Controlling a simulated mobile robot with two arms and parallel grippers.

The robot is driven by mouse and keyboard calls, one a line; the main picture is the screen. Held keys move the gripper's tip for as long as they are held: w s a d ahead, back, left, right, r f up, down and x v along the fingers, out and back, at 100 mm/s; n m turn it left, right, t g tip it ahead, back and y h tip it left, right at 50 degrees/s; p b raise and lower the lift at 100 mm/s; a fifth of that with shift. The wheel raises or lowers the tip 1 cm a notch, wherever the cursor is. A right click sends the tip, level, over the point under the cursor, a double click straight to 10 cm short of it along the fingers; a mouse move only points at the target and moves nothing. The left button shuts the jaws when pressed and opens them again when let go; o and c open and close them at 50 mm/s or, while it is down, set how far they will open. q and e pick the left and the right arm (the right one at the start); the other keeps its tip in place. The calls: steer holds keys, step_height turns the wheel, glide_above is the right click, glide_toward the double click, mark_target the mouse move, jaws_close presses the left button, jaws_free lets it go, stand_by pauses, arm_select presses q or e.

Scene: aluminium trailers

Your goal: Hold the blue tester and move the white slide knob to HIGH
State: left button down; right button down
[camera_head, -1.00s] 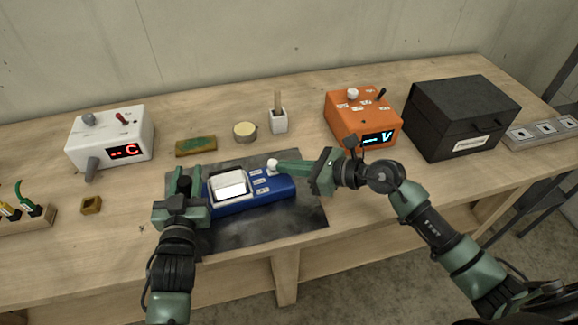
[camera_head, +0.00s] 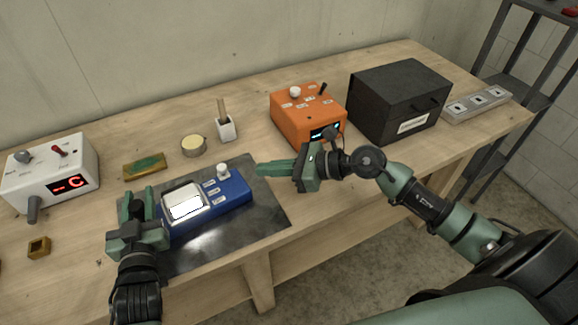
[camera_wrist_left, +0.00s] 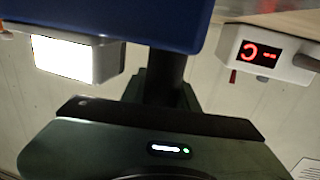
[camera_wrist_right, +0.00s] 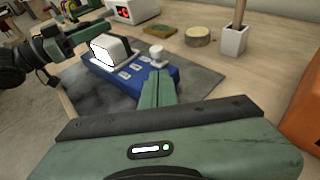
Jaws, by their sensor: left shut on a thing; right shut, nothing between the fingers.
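The blue tester (camera_head: 235,192) lies on the dark mat, with a bright white-framed screen (camera_head: 185,203) on its left part. My left gripper (camera_head: 148,208) is shut on its left end; the tester's blue body (camera_wrist_left: 150,18) fills the top of the left wrist view. The white slide knob (camera_head: 223,171) stands upright at the far right part of the tester, beside a row of small labels too small to read. The knob (camera_wrist_right: 157,53) is clear of my fingers in the right wrist view. My right gripper (camera_head: 260,170) is shut and empty, right of the knob, apart from it.
An orange device (camera_head: 308,115) and a black box (camera_head: 398,98) stand behind my right arm. A white meter (camera_head: 50,172) stands left.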

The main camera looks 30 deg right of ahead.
steer(key=v, duration=0.6)
steer(key=shift+s+d, duration=0.1)
arm_select(q)
steer(key=c, duration=1)
jaws_free()
steer(key=shift+s, duration=0.15)
